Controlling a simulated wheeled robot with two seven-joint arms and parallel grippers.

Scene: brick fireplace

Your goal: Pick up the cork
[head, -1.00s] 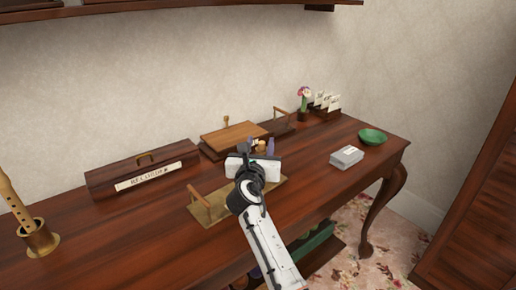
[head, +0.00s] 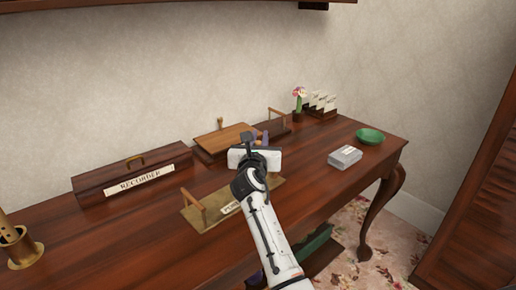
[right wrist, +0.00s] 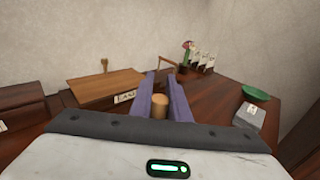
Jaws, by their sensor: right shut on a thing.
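The cork (right wrist: 159,105) is a small tan cylinder. In the right wrist view it sits between the two purple fingers of my right gripper (right wrist: 166,100), which is shut on it. In the head view the right gripper (head: 261,138) is over the desk, in front of a wooden box with a lighter brown top (head: 226,140). The cork cannot be made out there, hidden by the gripper and wrist. My left gripper is not in view.
The wooden desk (head: 120,235) holds a recorder case (head: 110,172), a brass plate with a handle (head: 205,218), a brass cup (head: 22,252), a grey stack of cards (head: 345,157), a green bowl (head: 370,136), a flower pot and a card rack (head: 320,105).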

